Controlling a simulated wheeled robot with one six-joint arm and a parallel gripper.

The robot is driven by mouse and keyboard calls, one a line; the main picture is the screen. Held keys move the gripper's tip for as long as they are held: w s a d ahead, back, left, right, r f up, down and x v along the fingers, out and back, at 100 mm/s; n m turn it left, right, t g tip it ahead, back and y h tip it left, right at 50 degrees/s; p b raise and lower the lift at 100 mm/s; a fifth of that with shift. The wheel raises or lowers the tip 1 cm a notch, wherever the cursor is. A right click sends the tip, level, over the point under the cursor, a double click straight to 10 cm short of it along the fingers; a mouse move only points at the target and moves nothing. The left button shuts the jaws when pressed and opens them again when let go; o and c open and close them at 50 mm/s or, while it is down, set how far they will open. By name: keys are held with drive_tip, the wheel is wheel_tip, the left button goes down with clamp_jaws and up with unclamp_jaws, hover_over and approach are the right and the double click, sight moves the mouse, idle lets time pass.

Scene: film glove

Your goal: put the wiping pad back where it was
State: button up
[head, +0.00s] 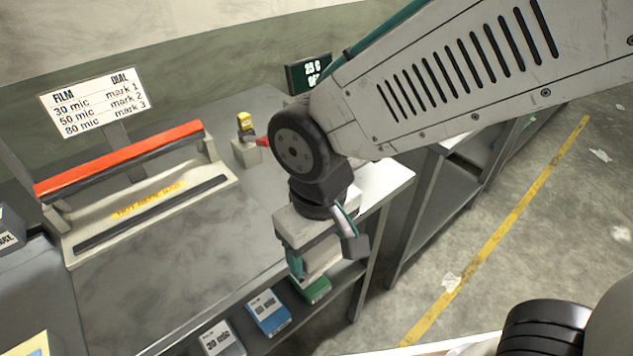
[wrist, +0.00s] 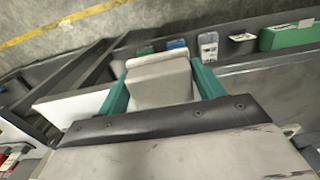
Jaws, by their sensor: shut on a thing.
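My gripper (head: 318,262) is in the middle of the head view, pointing down by the bench's front edge, above the lower shelf. In the wrist view its two teal fingers (wrist: 161,84) are shut on a pale grey-beige block, which looks like the wiping pad (wrist: 160,77). In the head view the pad (head: 322,266) shows only in part between the fingers; the rest is hidden. It is held in the air. I cannot tell which spot the pad came from.
The grey bench (head: 170,270) bears a sealer with a red bar (head: 120,160) and a small stand with a yellow-topped item (head: 245,125). Film boxes, white (head: 222,338), blue (head: 268,312) and green (head: 313,289), stand on the lower shelf. Open floor lies right.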

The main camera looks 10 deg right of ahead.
drive_tip(key=w, duration=0.5)
drive_tip(key=w+d+f, duration=0.1)
drive_tip(key=w, duration=0.5)
drive_tip(key=w+d, duration=0.1)
drive_tip(key=w, duration=0.4)
drive_tip(key=shift+w+d+f, duration=0.15)
drive_tip(key=shift+f, duration=1.85)
drive_tip(key=shift+f, duration=0.15)
drive_tip(key=o, duration=0.9)
drive_tip(key=shift+o, duration=0.2)
